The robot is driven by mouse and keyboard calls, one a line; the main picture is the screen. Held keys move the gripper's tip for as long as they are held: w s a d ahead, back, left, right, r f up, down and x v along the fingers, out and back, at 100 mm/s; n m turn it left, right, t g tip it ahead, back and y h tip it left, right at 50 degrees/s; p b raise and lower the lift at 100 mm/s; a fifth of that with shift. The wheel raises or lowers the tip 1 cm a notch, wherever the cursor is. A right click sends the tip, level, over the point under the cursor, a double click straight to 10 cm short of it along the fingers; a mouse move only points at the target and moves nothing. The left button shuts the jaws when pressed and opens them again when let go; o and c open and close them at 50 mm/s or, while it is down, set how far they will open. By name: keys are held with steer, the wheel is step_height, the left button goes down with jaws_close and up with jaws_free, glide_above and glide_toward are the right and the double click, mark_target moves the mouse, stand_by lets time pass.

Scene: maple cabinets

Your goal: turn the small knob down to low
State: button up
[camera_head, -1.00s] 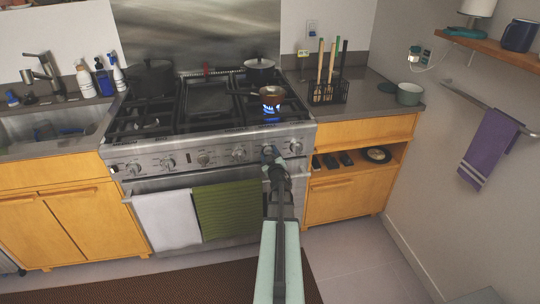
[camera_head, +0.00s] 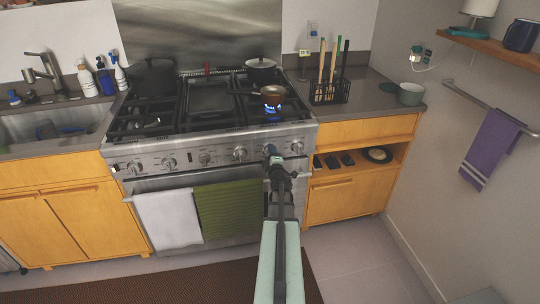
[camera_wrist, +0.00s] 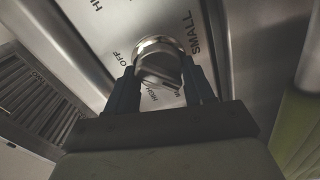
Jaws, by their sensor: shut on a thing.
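The small knob (camera_wrist: 158,46) is a round metal knob on the stove's front panel, with SMALL printed beside it and OFF and HIGH around it in the wrist view. My gripper (camera_head: 272,154) is at the panel, between the other knobs and the rightmost knob. In the wrist view its two dark fingers stand on either side of the knob and are shut on it. In the head view my gripper mostly hides this knob. A blue flame (camera_head: 271,109) burns under the small copper-coloured pan (camera_head: 272,95) at the right of the stove top.
Other knobs sit close by on the panel, including the rightmost knob (camera_head: 297,147). A white towel (camera_head: 168,218) and a green towel (camera_head: 226,209) hang on the oven handle below. A lidded pot (camera_head: 261,72) stands behind the pan. The floor to the right is clear.

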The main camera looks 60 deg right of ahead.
steer(key=shift+s+n, duration=0.1)
steer(key=shift+n, duration=0.5)
steer(key=o, duration=1)
steer(key=shift+o, duration=0.2)
steer(key=v, duration=1.3)
steer(key=shift+s+a, duration=0.25)
